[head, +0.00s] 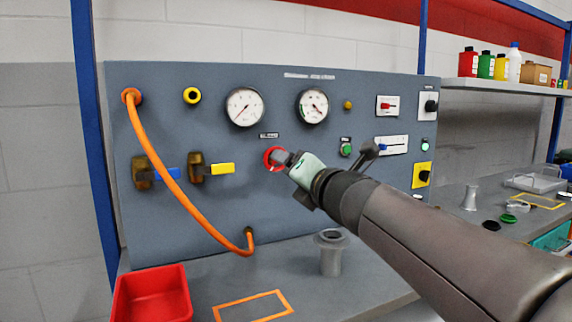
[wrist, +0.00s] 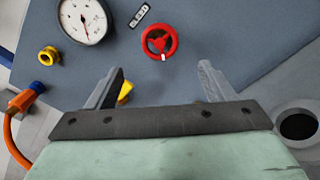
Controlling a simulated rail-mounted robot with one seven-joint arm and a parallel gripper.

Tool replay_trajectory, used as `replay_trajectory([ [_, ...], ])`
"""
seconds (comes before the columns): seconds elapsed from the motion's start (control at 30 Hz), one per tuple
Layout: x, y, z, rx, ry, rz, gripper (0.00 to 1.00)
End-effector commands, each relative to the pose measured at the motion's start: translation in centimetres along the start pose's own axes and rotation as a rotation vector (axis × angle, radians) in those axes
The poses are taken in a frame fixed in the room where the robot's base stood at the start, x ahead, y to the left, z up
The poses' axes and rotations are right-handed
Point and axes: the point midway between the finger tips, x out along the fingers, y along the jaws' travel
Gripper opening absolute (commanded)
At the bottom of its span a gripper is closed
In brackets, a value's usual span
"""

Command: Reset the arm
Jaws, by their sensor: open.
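My gripper (wrist: 160,85) is open in the wrist view, with its two grey fingers apart and nothing between their tips. In the head view my gripper (head: 279,158) is in front of the grey panel (head: 230,220), and its tip overlaps a red handwheel (head: 269,153). In the wrist view the red handwheel (wrist: 160,42) shows whole, beyond the fingertips and apart from them. My arm reaches in from the lower right of the head view.
An orange hose (head: 172,178) arcs across the panel's left side. Blue and yellow valve handles (head: 219,168), two gauges and several switches are on the panel. A grey flanged port (head: 331,255), a red bin (head: 150,295) and an orange frame (head: 253,306) are on the bench below.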

Motion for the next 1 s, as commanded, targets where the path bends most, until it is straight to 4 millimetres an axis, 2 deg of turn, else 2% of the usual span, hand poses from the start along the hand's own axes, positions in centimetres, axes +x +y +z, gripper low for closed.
replay_trajectory([
  [0.17,-1.4,0.0,0.0,0.001,0.0,0.001,0.76],
  [0.47,-1.5,0.0,0.0,0.001,0.0,0.0,0.76],
  [0.57,-1.6,-0.2,0.6,0.045,-0.011,-0.027,0.76],
  [0.67,-2.3,-1.4,2.3,0.216,-0.054,-0.125,0.76],
  [0.77,-4.2,-4.2,4.1,0.524,-0.144,-0.307,0.76],
  [0.87,-7.8,-7.9,4.2,0.896,-0.273,-0.543,0.76],
  [0.97,-12.7,-10.6,2.4,1.252,-0.43,-0.795,0.76],
  [1.0,-15.0,-11.2,1.2,1.385,-0.5,-0.902,0.76],
])
